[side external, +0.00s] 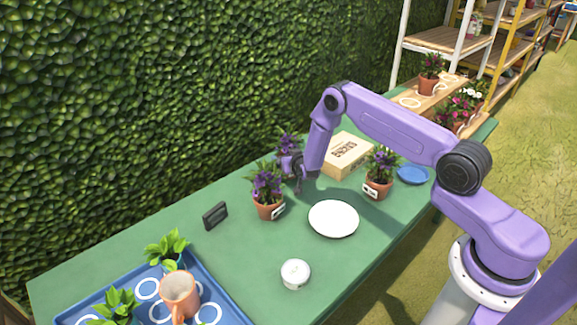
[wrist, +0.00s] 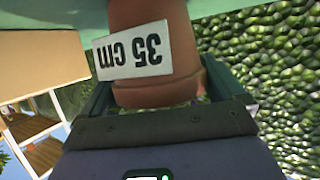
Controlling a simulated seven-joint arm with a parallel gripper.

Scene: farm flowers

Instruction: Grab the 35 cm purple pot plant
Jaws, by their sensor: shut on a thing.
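The 35 cm pot plant shows in the wrist view as a terracotta pot (wrist: 183,42) with a white label reading "35 cm" (wrist: 133,50), upside down in the picture. My gripper (wrist: 158,92) is shut on this pot, one finger at each side. In the side external view my gripper (side external: 297,172) is at the rearmost purple plant (side external: 288,142), and its pot is mostly hidden behind the gripper. I cannot tell whether the pot touches the table.
Two other purple potted plants stand nearby, one at front left (side external: 267,208) and one at right (side external: 377,189). A cardboard box (side external: 347,155) is close on the right. A white plate (side external: 333,219), white round container (side external: 295,274) and black block (side external: 215,215) lie on the green table (side external: 240,250).

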